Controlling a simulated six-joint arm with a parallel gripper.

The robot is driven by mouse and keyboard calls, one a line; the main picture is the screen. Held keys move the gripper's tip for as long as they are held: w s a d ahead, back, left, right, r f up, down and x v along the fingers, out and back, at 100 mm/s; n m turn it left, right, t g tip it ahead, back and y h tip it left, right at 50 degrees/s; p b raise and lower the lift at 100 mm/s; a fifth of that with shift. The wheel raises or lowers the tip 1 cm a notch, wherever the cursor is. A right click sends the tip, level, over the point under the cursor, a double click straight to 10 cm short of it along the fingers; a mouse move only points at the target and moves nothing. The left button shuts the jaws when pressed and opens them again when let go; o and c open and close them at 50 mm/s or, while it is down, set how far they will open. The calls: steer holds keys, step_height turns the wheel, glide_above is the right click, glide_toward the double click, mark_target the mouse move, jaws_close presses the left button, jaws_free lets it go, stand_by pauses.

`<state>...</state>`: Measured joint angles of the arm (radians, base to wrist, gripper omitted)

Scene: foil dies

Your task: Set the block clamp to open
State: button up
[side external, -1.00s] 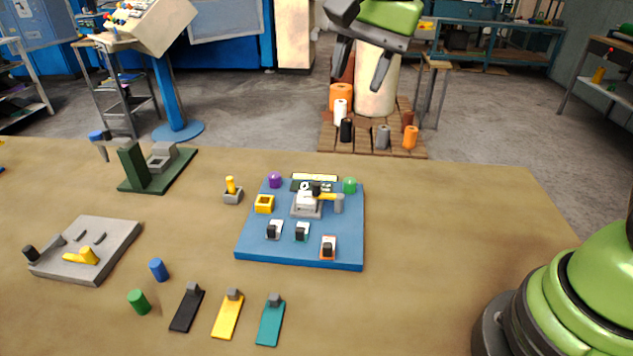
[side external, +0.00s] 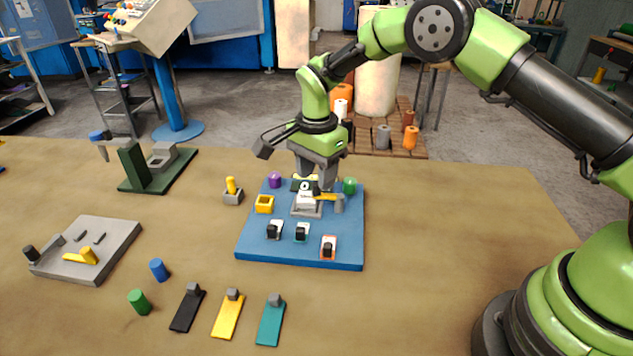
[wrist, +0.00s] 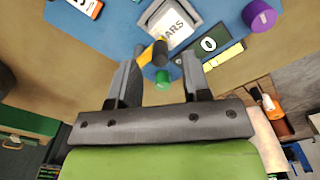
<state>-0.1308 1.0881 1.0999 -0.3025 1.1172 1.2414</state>
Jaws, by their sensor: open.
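On the blue board (side external: 255,246), a pale lettered block (wrist: 172,25) sits in a grey frame (side external: 305,212). Beside it is a lever with a yellow arm (side external: 326,197), which I take to be the block clamp; the yellow arm also shows in the wrist view (wrist: 146,57), with a dark part by it. My gripper (side external: 314,186) is over the back of the board, pointing down. In the wrist view my gripper (wrist: 158,64) is open, with the lever end between or just beyond its fingertips. I cannot tell whether they touch. Nothing is held. My gripper partly hides the block in the side view.
A green knob (side external: 349,186) and a purple knob (side external: 275,180) flank the back of the board. A grey plate (side external: 103,233) and several loose pieces lie left and in front. The table right of the board is clear.

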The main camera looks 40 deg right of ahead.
mark_target(328, 197)
steer(key=shift+f, duration=1.3)
jaws_close()
